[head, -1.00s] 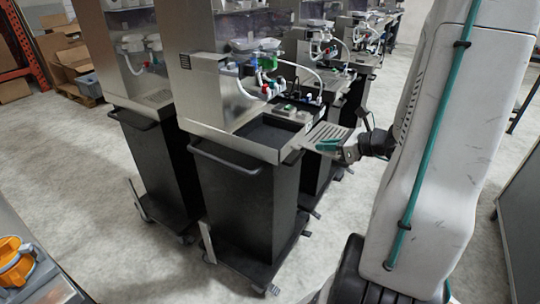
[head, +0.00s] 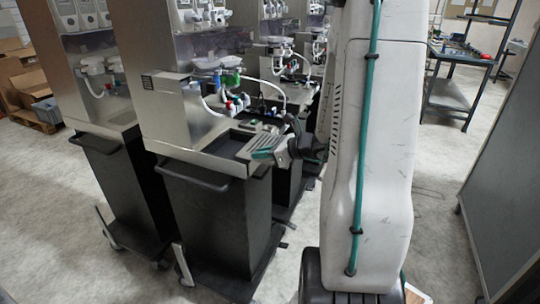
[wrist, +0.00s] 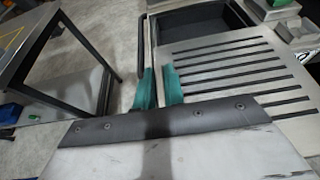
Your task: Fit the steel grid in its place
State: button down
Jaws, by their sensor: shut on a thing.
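The steel grid (head: 255,146) is a flat metal plate with several parallel slots. My gripper (head: 268,153) is shut on its near edge with teal fingers. In the wrist view the grid (wrist: 235,72) spreads to the right of my fingers (wrist: 160,90), slots showing. The dispenser's dark recessed tray (head: 215,143) lies to the left of the grid in the head view. In the wrist view the tray (wrist: 195,22) shows beyond the grid, with its right part empty-looking. The grid overlaps the tray's right side in the picture; I cannot tell whether it touches.
The dispenser cart has a black front handle (head: 190,180) and a black cabinet (head: 205,225). Bottles and tubes with green and blue caps (head: 228,78) stand behind the tray. More dispensers line up behind and at left. A work table (head: 450,90) stands at right.

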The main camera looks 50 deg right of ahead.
jog(key=shift+w+a, duration=0.8)
jog(key=shift+w, duration=1.35)
jog(key=shift+w+a, duration=0.75)
jog(key=shift+w, duration=1.4)
jog(key=shift+w+a, duration=0.8)
jog(key=shift+w, duration=1.35)
jog(key=shift+s+f, duration=0.1)
jog(key=shift+f, duration=0.6)
jog(key=c, duration=1.4)
grip_release()
